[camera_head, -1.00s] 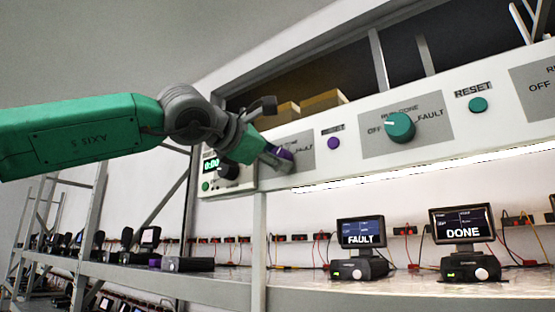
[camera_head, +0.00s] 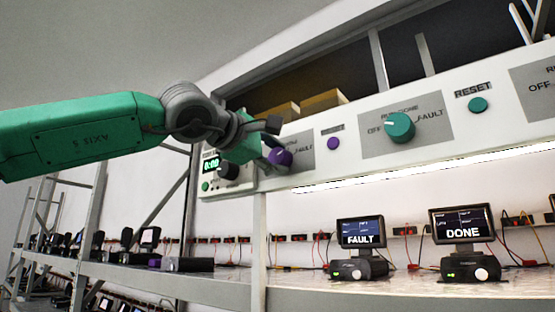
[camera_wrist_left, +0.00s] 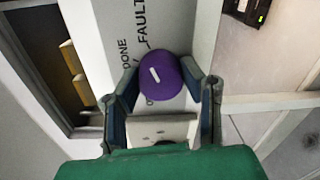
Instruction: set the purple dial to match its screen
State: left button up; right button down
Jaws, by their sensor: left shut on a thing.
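The purple dial (camera_head: 280,158) is on the white overhead panel, at the tip of my left arm. My left gripper (camera_head: 268,152) is shut on it; in the left wrist view the fingers (camera_wrist_left: 160,92) sit on both sides of the purple dial (camera_wrist_left: 150,80). Its short white mark slants toward the upper left, on the side of the printed FAULT and DONE. The OFF label is mostly hidden behind dial and fingers. One shelf screen (camera_head: 361,232) reads FAULT and another (camera_head: 461,223) reads DONE; I cannot tell which belongs to this dial. My right gripper is not in view.
A small purple button (camera_head: 333,143) is right of the dial. A teal dial (camera_head: 400,127) and teal RESET button (camera_head: 478,104) are further right. A timer box (camera_head: 210,166) with a black knob is close left. The shelf (camera_head: 330,290) below holds several devices.

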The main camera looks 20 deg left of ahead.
pick_arm(q)
jog(key=shift+f, duration=0.15)
jog(key=o, duration=1.1)
jog(key=shift+o, duration=0.2)
jog(key=v, duration=1.2)
jog(key=shift+d, duration=0.1)
jog(key=shift+w, duration=0.1)
